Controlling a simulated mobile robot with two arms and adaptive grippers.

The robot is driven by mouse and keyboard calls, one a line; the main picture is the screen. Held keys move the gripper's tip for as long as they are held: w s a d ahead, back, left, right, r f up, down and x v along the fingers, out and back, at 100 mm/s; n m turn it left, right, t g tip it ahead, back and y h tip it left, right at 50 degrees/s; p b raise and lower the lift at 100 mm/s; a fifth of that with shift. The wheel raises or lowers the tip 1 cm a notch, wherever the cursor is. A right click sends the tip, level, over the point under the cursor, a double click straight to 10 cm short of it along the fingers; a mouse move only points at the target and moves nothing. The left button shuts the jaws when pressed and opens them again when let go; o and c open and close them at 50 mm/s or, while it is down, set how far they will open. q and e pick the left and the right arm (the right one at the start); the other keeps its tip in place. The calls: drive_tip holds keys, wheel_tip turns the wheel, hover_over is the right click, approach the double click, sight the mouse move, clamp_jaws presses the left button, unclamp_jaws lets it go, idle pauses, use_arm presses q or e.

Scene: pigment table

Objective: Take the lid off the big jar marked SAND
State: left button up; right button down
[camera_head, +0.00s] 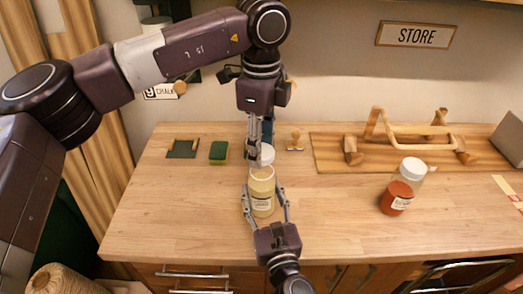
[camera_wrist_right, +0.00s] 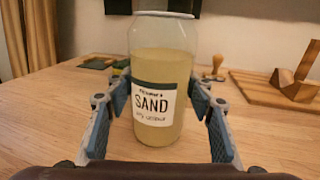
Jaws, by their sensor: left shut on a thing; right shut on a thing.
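The big jar marked SAND (camera_head: 262,195) stands upright on the table, glass with pale yellow sand in it; its label reads clearly in the right wrist view (camera_wrist_right: 155,105). Its top looks open in the head view. My right gripper (camera_head: 266,208) comes from the front with a finger on each side of the jar and is shut on it. My left gripper (camera_head: 260,148) points down from above and is shut on the white lid (camera_head: 267,153). The lid shows just above and behind the jar's mouth; its exact gap from the rim is hard to judge.
A jar with red pigment and a white lid (camera_head: 398,192) stands to the right. Behind are a wooden rack (camera_head: 410,132) on a board, a stamp (camera_head: 295,143), a green-and-yellow sponge (camera_head: 219,152) and a dark green item (camera_head: 183,148). The table's front left is clear.

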use_arm(q)
wheel_tip(320, 180, up, 3)
drive_tip(key=shift+f, duration=0.2)
use_arm(e)
drive_tip(key=shift+r, duration=0.1)
drive_tip(key=c, duration=0.9)
unclamp_jaws()
drive_tip(key=shift+o, duration=0.2)
drive_tip(key=shift+s, duration=0.15)
